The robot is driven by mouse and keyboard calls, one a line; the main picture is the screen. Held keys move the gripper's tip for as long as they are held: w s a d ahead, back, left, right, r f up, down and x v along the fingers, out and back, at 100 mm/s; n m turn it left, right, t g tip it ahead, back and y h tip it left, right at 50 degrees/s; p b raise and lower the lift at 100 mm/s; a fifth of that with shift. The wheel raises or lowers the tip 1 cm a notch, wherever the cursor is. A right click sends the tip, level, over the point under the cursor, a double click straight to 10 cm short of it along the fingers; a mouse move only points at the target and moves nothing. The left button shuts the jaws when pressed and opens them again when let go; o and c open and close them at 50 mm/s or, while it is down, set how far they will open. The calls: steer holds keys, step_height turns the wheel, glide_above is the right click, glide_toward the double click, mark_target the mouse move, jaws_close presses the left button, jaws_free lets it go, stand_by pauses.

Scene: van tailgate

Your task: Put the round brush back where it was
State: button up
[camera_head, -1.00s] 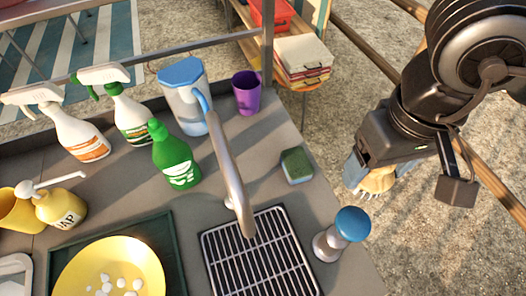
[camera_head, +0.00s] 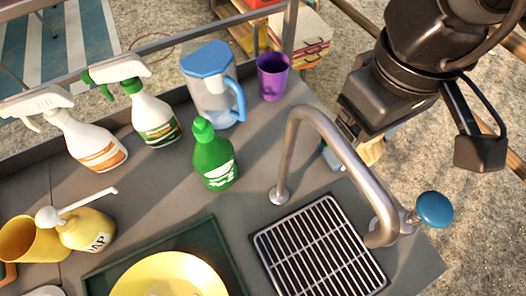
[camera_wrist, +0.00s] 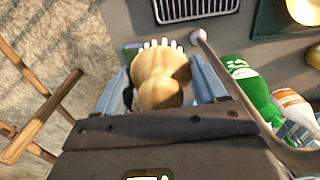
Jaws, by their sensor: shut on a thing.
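The round brush (camera_wrist: 160,82) is tan and wooden, with pale bristles along its far edge in the wrist view. My gripper (camera_wrist: 162,88) is shut on it, with a blue-grey finger on each side. In the head view, the brush (camera_head: 374,152) is mostly hidden behind my gripper (camera_head: 352,150), near the right side of the grey counter (camera_head: 262,187). The bristles point toward the counter and drain grid in the wrist view. I cannot tell whether the brush touches the counter.
The curved tap (camera_head: 333,138) arches over the drain grid (camera_head: 318,250). A blue-topped object (camera_head: 434,209) stands near the counter's right corner. A purple cup (camera_head: 272,77), water jug (camera_head: 212,88) and green bottle (camera_head: 213,158) stand left of my gripper. A green sponge (camera_wrist: 133,46) is partly hidden.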

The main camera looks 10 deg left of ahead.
steer(key=w+a+f, duration=0.2)
steer(key=a+f, duration=0.1)
steer(key=f, duration=0.1)
steer(key=w+a+f+b, duration=0.1)
steer(key=w+a+f, duration=0.2)
steer(key=a+f, duration=0.1)
steer(key=w+a+f, duration=0.2)
steer(key=a+f, duration=0.1)
steer(key=f, duration=0.1)
steer(key=shift+w+a+f+b, duration=0.15)
steer(key=shift+f+b, duration=0.05)
steer(key=shift+b, duration=0.2)
step_height(320, 180, down, 3)
steer(key=shift+a+f+p, duration=0.1)
steer(key=shift+f+p, duration=0.05)
steer(key=shift+p, duration=0.3)
steer(key=shift+f, duration=0.45)
steer(key=shift+f, duration=0.15)
steer(key=o, duration=1.1)
step_height(320, 180, up, 12)
steer(key=b, duration=0.1)
steer(key=shift+r, duration=0.2)
